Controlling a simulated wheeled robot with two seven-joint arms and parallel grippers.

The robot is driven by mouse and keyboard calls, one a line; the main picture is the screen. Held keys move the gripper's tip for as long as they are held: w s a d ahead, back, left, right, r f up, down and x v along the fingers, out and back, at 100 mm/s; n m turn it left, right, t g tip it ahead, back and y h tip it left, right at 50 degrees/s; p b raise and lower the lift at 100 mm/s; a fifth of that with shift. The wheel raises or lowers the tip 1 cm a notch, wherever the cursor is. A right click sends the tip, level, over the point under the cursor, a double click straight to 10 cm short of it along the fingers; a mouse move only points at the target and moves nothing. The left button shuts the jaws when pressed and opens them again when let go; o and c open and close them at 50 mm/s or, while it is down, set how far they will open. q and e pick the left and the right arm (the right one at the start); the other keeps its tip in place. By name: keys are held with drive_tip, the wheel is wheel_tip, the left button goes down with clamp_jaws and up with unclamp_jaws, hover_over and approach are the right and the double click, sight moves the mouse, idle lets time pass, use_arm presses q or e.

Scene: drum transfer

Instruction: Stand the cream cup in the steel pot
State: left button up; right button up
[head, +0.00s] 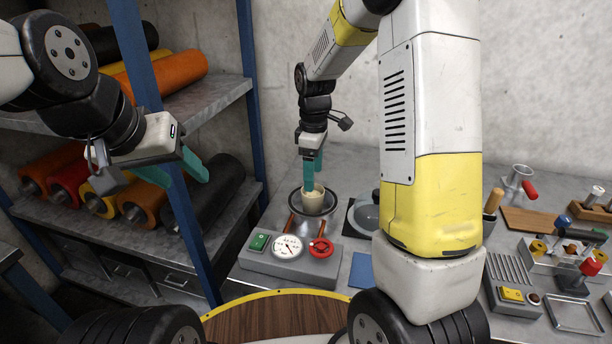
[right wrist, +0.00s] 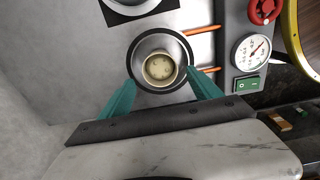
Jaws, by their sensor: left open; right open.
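The cream cup (head: 312,203) stands upright inside the steel pot (head: 314,228), its upper part showing above the pot's rim. In the right wrist view the cup (right wrist: 158,68) sits within the round pot (right wrist: 160,42), seen from above. My right gripper (head: 314,184) is over the cup, fingers pointing down. In the right wrist view its teal fingers (right wrist: 160,84) are spread apart on either side, with the cup between and beyond them; no contact is visible. My left gripper (head: 196,172) is open and empty in front of the shelf, far left of the pot.
A control box (head: 262,262) with a green switch, gauge and red knob stands in front of the pot. A grey pan (head: 366,217) is right of it, partly behind my right arm. Shelves (head: 215,97) with coloured rolls stand left. Tools and fixtures crowd the bench's right.

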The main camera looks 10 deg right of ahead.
drive_tip(key=s+d+r+m+t+y, duration=0.1)
drive_tip(key=s+d+r+m+t, duration=0.15)
drive_tip(key=s+r+m, duration=0.65)
drive_tip(key=s+r+m+t, duration=0.2)
drive_tip(key=s+r, duration=0.1)
drive_tip(key=s, duration=0.3)
drive_tip(key=s+r+m+t+y, duration=0.1)
drive_tip(key=s+r, duration=0.3)
drive_tip(key=s, duration=0.3)
drive_tip(key=shift+d+r+m+t, duration=0.3)
drive_tip(key=shift+m+t, duration=0.05)
drive_tip(key=shift+m, duration=0.05)
